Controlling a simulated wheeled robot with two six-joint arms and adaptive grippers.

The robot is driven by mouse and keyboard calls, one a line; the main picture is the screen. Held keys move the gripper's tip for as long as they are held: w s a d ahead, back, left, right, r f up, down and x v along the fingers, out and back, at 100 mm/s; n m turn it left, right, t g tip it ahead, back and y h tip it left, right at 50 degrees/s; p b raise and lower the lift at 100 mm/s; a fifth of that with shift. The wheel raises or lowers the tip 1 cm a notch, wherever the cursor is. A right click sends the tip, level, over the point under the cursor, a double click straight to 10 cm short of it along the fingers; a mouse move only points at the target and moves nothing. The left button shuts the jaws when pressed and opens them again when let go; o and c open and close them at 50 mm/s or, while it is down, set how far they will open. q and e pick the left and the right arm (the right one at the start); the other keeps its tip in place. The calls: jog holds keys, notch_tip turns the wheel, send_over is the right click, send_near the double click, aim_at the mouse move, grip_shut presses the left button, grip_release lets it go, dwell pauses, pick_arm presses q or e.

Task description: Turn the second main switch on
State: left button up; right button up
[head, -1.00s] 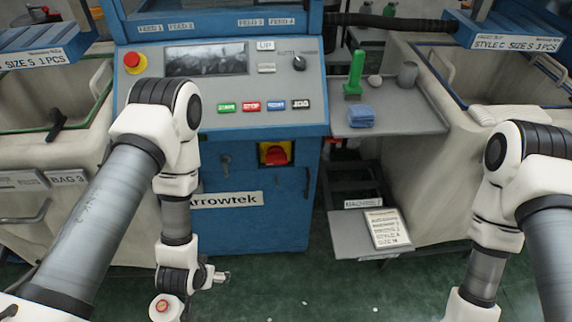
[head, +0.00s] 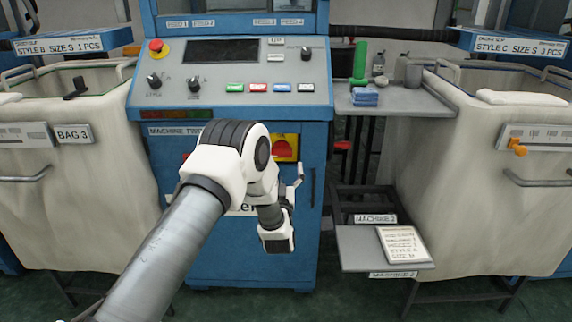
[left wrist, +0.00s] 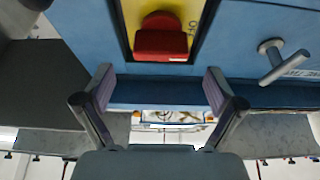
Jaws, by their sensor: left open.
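The main switch is a red knob on a yellow plate (head: 285,146), set in the blue front of the machine (head: 230,262) below its control panel. In the left wrist view the red knob (left wrist: 161,42) shows at the top, in front of my fingers. My left gripper (head: 297,175) is beside the switch, just below and right of it, partly hidden by my own arm. In the left wrist view my left gripper (left wrist: 160,92) is open, its fingers apart with nothing between them. The knob and fingers appear apart. My right gripper is out of view.
A metal handle (left wrist: 283,60) sticks out of the blue front beside the switch. The panel above has a red emergency button (head: 157,47) and several knobs. A shelf (head: 400,100) with a green object stands right. Fabric bins (head: 70,170) flank the machine.

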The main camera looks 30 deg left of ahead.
aim_at(281, 157)
pick_arm(q)
jog(key=x, duration=0.4)
jog(key=shift+w+a+f+b, duration=0.2)
jog(key=shift+w+a+b, duration=0.1)
jog(key=shift+w, duration=0.05)
jog(key=shift+w+a+r, duration=0.1)
jog(key=shift+w+r, duration=0.1)
jog(key=shift+r, duration=0.05)
jog(key=c, duration=1.1)
jog(key=shift+c, duration=0.2)
